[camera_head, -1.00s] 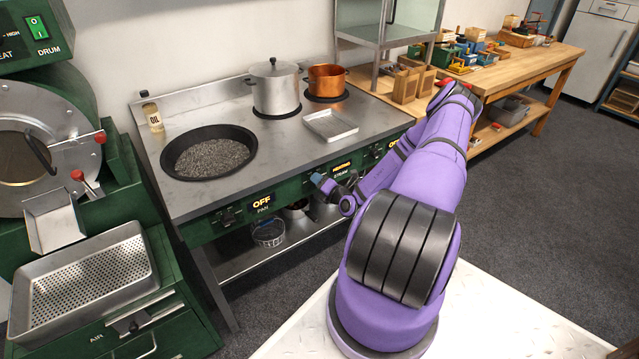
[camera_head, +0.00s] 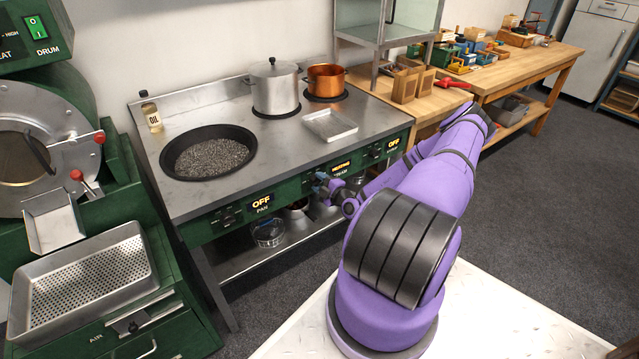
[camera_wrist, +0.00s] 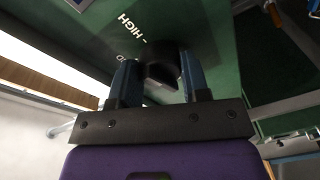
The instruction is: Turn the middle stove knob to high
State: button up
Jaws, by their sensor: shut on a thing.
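The middle stove knob (camera_wrist: 165,68) is black and sits between the two blue fingers of my gripper (camera_wrist: 160,80) in the wrist view. My gripper is shut on it. A white "HIGH" label shows on the green panel just above and left of the knob, with part of another label below it. In the head view, my gripper (camera_head: 322,183) is at the middle of the green stove front (camera_head: 285,188), largely covering the knob. The lit display (camera_head: 341,166) beside it reads "HEATING", above a label that seems to read "STEAM".
The left display (camera_head: 261,202) reads "OFF" over "PAN". On the stove top stand a black pan (camera_head: 165,160) of dark granules, a steel pot (camera_head: 277,92), a copper pot (camera_head: 322,82) and a small metal tray (camera_head: 331,124). A lower shelf runs beneath.

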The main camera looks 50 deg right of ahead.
jog(key=shift+m, duration=1.2)
jog(key=o, duration=0.9)
jog(key=shift+s, duration=0.1)
jog(key=s, duration=0.7)
jog(key=s+a, duration=0.1)
jog(key=s, duration=0.2)
jog(key=shift+s, duration=0.3)
